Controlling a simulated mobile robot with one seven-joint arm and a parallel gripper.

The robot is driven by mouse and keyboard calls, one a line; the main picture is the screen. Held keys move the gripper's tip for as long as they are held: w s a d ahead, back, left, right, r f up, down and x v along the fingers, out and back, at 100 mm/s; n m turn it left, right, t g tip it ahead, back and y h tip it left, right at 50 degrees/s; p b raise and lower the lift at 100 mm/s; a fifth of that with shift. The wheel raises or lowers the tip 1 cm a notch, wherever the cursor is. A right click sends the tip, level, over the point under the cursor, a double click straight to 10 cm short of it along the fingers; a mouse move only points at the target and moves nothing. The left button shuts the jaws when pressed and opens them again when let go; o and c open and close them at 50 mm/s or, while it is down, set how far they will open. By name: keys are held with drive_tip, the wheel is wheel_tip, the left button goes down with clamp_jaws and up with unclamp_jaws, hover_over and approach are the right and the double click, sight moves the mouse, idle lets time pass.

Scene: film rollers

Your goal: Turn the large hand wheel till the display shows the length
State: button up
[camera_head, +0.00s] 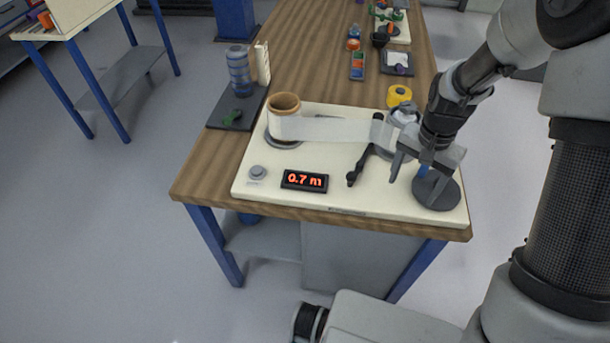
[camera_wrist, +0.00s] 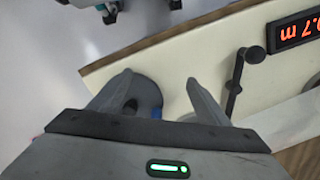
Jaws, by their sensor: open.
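A dark round disc (camera_head: 436,193) lies at the right front of the cream board; it also shows in the wrist view (camera_wrist: 147,92). A black crank arm with a knob (camera_head: 353,178) lies left of my gripper and appears in the wrist view (camera_wrist: 236,80). I cannot tell for certain which of these is the large hand wheel. The display (camera_head: 304,181) reads 0.7 m. It is partly visible in the wrist view (camera_wrist: 294,30). My gripper (camera_head: 412,172) is open and empty, above the board near the disc. Its fingers partly cover the disc.
A cardboard-cored roll (camera_head: 284,104) stands at the board's back left, with a pale film strip (camera_head: 330,129) stretched right. A grey button (camera_head: 257,172) sits at the left front. A yellow roll (camera_head: 399,96) stands behind the board. The front middle of the board (camera_head: 290,203) is clear.

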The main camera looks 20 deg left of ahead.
wheel_tip(320, 180, up, 5)
drive_tip(key=p, duration=0.3)
drive_tip(key=shift+r, duration=0.1)
idle(0.5)
wheel_tip(320, 180, up, 13)
drive_tip(key=s+d+n+t+p, duration=0.1)
drive_tip(key=s+d+t+p, duration=0.1)
drive_tip(key=s+p, duration=0.1)
drive_tip(key=s+d+r+n+t+p, duration=0.1)
drive_tip(key=s+d+r+p, duration=0.1)
drive_tip(key=s+r, duration=0.6)
drive_tip(key=s+d+r+n+t+p, duration=0.1)
drive_tip(key=s+d+r+t, duration=0.1)
drive_tip(key=s+r, duration=0.6)
drive_tip(key=shift+d+r+n+t+p, duration=0.3)
drive_tip(key=shift+d+r+n+p, duration=0.1)
drive_tip(key=shift+d+r, duration=0.4)
drive_tip(key=shift+w+f, duration=0.1)
drive_tip(key=shift+f, duration=0.05)
